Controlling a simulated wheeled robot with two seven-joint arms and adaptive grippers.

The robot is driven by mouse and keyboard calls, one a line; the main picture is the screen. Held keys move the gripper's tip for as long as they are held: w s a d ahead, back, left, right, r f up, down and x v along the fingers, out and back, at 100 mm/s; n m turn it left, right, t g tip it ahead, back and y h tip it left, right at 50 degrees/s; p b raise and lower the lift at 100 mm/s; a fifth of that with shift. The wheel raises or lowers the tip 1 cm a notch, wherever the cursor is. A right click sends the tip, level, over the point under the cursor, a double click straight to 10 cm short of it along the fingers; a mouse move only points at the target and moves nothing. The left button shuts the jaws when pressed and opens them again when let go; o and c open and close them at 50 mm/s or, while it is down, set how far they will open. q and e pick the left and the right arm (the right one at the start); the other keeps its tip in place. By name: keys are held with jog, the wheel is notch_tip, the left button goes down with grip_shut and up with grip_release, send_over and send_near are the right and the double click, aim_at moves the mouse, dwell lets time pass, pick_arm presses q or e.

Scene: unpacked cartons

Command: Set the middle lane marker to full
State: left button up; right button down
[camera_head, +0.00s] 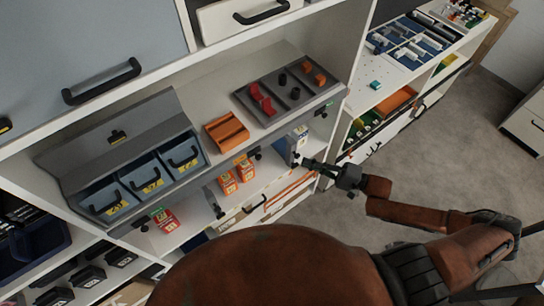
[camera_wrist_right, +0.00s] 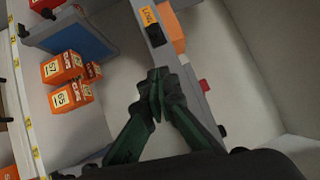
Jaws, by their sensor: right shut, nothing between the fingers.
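Three lanes of cartons sit on the shelf below a grey rail (camera_head: 190,187). The middle lane holds orange cartons (camera_head: 228,182), which also show in the wrist view (camera_wrist_right: 66,68). A small orange tag (camera_head: 240,159) on the rail above them looks like the middle lane marker. An orange tag with dark lettering also shows in the wrist view (camera_wrist_right: 150,16); I cannot read it surely. My right gripper (camera_head: 308,163) is shut and empty, in front of the shelf beside the right lane's white and blue carton (camera_head: 298,141). Its closed fingertips (camera_wrist_right: 157,78) are apart from the tag.
Red cartons (camera_head: 166,220) stand in the left lane. Above the rail are blue bins (camera_head: 150,178), an orange tray (camera_head: 226,132) and a grey board (camera_head: 290,92) with red, black and orange pieces. Dark knobs stick out along the shelf front.

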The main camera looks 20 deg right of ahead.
jog(key=p, duration=0.3)
send_near(257, 153)
jog(key=w+x, duration=0.1)
jog(key=x, duration=0.3)
jog(key=shift+s+a+f, duration=0.1)
jog(key=shift+s+a, duration=0.1)
jog(key=shift+a, duration=0.05)
jog(key=s+a+p, duration=0.2)
jog(key=a+p, duration=0.1)
jog(key=a, duration=0.2)
jog(key=shift+a, duration=0.4)
jog(key=shift+d, duration=0.1)
